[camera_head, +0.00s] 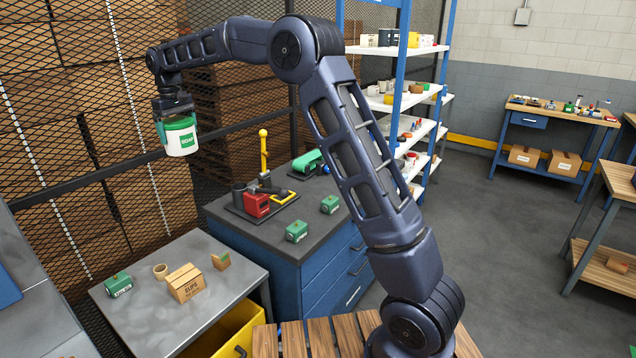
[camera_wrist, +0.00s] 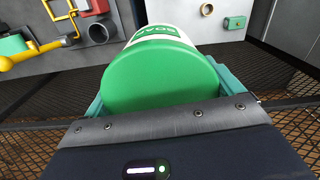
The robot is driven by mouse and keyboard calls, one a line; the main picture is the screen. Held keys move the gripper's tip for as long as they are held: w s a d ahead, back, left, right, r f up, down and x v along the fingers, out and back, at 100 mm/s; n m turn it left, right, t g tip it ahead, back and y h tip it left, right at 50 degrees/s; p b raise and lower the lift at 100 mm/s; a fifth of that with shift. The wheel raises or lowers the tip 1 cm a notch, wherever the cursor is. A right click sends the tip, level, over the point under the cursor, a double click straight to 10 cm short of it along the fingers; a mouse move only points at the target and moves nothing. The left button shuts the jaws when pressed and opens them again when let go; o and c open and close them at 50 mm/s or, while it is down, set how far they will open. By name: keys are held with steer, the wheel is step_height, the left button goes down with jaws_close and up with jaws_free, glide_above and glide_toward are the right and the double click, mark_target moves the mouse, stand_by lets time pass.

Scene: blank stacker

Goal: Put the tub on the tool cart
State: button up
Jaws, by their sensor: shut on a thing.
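The tub (camera_head: 181,137) is white with a green lid and a SOAP label. My gripper (camera_head: 178,117) is shut on the tub near its lid and holds it upright in the air, in front of the mesh fence. In the wrist view the green lid of the tub (camera_wrist: 160,78) lies between the teal fingers (camera_wrist: 165,88). A grey-topped metal stand (camera_head: 160,322), which looks like the tool cart, is below at the lower left, with a yellow bin under its top. The tub is apart from it. It also shows in the wrist view (camera_wrist: 225,28).
The stand carries a green box (camera_head: 118,285), a tape roll (camera_head: 160,271), a carton (camera_head: 186,283) and a small brown box (camera_head: 221,261). A blue drawer cabinet (camera_head: 315,275) beside it carries a red-and-yellow press (camera_head: 258,203) and green boxes. The stand's front is clear.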

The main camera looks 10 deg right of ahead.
steer(key=w+d+m, duration=0.2)
steer(key=w+d, duration=0.6)
steer(key=d, duration=0.5)
steer(key=w+d+m, duration=0.2)
steer(key=w+d, duration=0.6)
steer(key=d, duration=0.5)
steer(key=w+d+m, duration=0.2)
steer(key=d, duration=1.3)
steer(key=w+d+m, duration=0.3)
steer(key=d, duration=1.2)
step_height(320, 180, down, 31)
steer(key=shift+s, duration=0.15)
steer(key=o, duration=1)
steer(key=shift+f, duration=0.2)
steer(key=shift+o, duration=0.7)
